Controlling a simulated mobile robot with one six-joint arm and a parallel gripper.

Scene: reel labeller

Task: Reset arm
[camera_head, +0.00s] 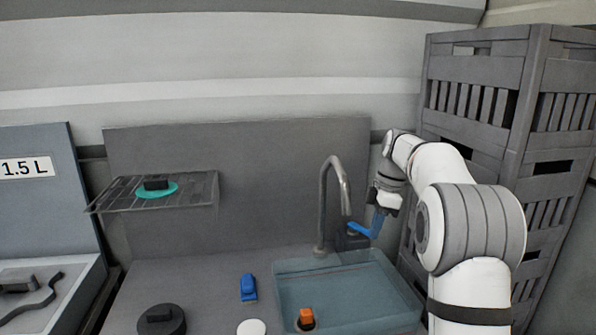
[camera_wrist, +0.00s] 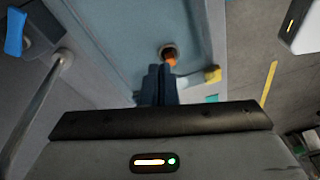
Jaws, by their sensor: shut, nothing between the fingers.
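My gripper (camera_head: 376,224) is at the right of the sink, beside the faucet, with its fingers pointing down. In the wrist view its dark blue fingers (camera_wrist: 158,85) are together with nothing between them. My arm is bent over at the right, in front of the grey crates. A blue lever-like piece (camera_head: 360,230) shows just left of the fingertips by the faucet base. I cannot tell whether the fingers touch it.
The faucet (camera_head: 335,185) stands behind the sink (camera_head: 345,285), which holds an orange item (camera_head: 306,317). Stacked grey crates (camera_head: 475,70) stand close behind my arm. A wire shelf (camera_head: 112,197) holds a teal disc (camera_head: 160,193). A blue item (camera_head: 248,287) lies on the counter.

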